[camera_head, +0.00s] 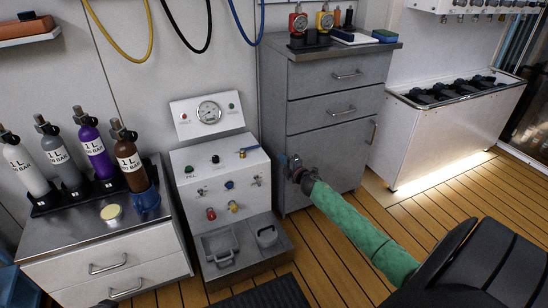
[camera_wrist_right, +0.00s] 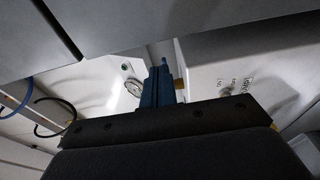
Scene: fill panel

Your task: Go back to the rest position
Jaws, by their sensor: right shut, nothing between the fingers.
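The fill panel (camera_head: 218,160) is a white console with a round gauge (camera_head: 208,111), knobs and small coloured fittings. My right gripper (camera_head: 284,160) is at the end of the green-sleeved arm that comes in from the lower right. It is just right of the panel, in front of the grey drawer cabinet (camera_head: 335,125). In the right wrist view its blue fingers (camera_wrist_right: 163,84) are together with nothing between them, and the gauge (camera_wrist_right: 133,87) shows behind to the left. My left gripper does not show in the head view.
A white bench (camera_head: 425,140) stands at the right. Wooden floor (camera_head: 325,250) is open below my right arm.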

